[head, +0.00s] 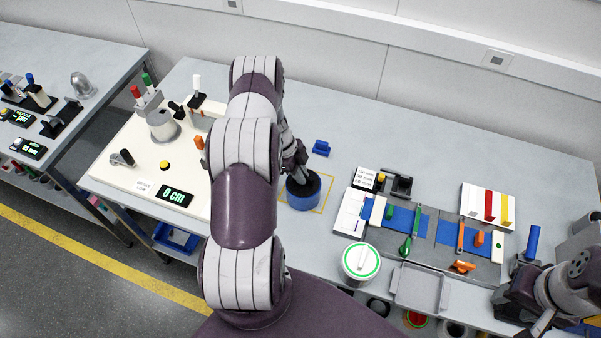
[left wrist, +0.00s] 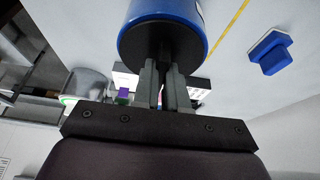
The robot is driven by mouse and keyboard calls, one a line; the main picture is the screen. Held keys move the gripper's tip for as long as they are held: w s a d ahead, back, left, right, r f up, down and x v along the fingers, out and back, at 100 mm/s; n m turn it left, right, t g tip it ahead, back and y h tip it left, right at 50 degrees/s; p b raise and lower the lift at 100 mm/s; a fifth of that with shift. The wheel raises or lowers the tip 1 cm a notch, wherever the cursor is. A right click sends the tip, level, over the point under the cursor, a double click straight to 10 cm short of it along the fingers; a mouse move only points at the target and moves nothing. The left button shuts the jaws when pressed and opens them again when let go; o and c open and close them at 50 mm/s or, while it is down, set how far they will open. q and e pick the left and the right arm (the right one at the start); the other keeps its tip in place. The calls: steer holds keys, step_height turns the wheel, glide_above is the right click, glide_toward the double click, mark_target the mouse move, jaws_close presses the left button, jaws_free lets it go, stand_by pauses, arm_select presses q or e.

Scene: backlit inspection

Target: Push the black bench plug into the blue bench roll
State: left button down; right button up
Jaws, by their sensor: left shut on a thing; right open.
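The blue bench roll (head: 302,202) stands upright on the bench inside a yellow outline. It also shows in the left wrist view (left wrist: 160,10), with a dark round face at its end. My left gripper (head: 299,168) is above the roll, pointing down at it. In the left wrist view its fingers (left wrist: 164,82) are shut on a narrow black part, the black bench plug (left wrist: 165,52), at the dark end of the roll. How deep the plug sits in the roll I cannot tell. My right gripper (head: 514,302) is at the lower right, away from the roll, and open.
A small blue block (head: 321,148) lies behind the roll. A cream panel (head: 135,160) with a "0 cm" display (head: 174,196) is to the left. A white round tub (head: 360,262) and a grey tray (head: 420,288) are to the right.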

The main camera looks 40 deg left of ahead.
stand_by(0.3)
arm_select(q)
steer(key=c, duration=1.1)
jaws_free()
steer(key=shift+a+r, duration=0.15)
steer(key=b+v, duration=0.4)
steer(key=v, duration=0.8)
steer(key=shift+r, duration=0.1)
